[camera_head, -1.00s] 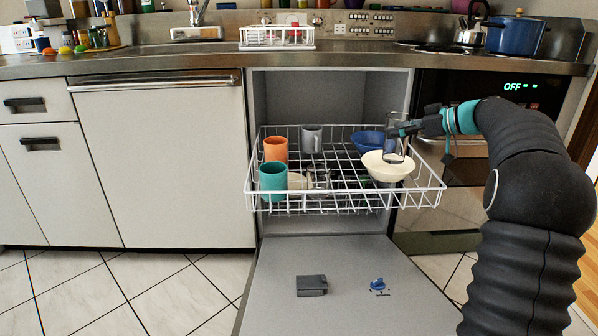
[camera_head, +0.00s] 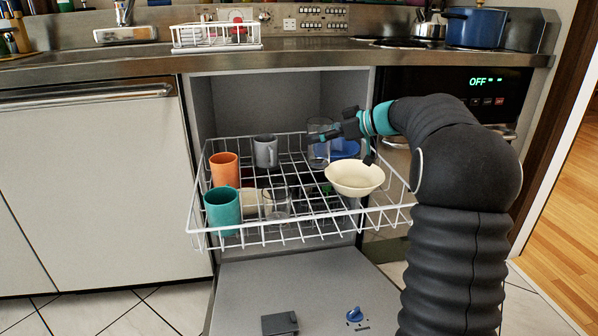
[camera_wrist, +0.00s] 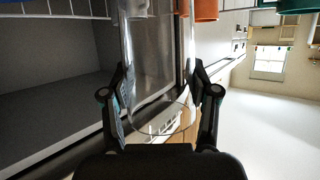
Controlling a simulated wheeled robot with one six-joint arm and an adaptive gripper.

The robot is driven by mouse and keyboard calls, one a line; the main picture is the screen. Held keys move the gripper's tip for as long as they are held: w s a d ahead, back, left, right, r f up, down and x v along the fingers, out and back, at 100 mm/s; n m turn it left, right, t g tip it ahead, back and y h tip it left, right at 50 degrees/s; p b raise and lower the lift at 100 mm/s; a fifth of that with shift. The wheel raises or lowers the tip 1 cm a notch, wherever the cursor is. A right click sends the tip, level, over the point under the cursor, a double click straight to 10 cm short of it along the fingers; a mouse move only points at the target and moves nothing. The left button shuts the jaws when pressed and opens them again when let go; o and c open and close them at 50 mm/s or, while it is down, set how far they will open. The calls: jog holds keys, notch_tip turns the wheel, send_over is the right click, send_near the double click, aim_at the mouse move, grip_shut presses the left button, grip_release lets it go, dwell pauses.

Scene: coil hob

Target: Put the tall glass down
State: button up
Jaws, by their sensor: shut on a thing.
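The tall clear glass (camera_head: 319,154) is upright in my gripper (camera_head: 328,133), over the back of the white wire rack (camera_head: 262,238). It is between the grey mug (camera_head: 265,151) and the cream bowl (camera_head: 354,178), in front of part of the blue bowl (camera_head: 345,149). In the wrist view the glass (camera_wrist: 155,70) runs between the two dark fingers of my gripper (camera_wrist: 160,85), which are closed against its sides. I cannot tell whether its base touches the rack wires.
An orange cup (camera_head: 224,169), a teal cup (camera_head: 222,208) and another clear glass (camera_head: 276,204) stand on the rack's left. The rack is pulled out over the lowered dishwasher door (camera_head: 300,290). Bare wires show in the rack's middle. The counter (camera_head: 270,58) runs above.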

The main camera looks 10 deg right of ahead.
jog(key=shift+s+a+f+b, duration=0.15)
jog(key=shift+s+a+f, duration=0.25)
jog(key=shift+a+f, duration=0.7)
jog(key=shift+s+a+f+b, duration=0.15)
jog(key=shift+s+a+f, duration=0.4)
jog(key=shift+f, duration=0.9)
jog(key=shift+s+a+f+b, duration=0.15)
jog(key=shift+s+a+f, duration=0.1)
jog(key=shift+a+f, duration=0.9)
jog(key=shift+d+f, duration=0.15)
jog(key=shift+f, duration=0.1)
jog(key=o, duration=1.3)
jog(key=shift+o, duration=0.2)
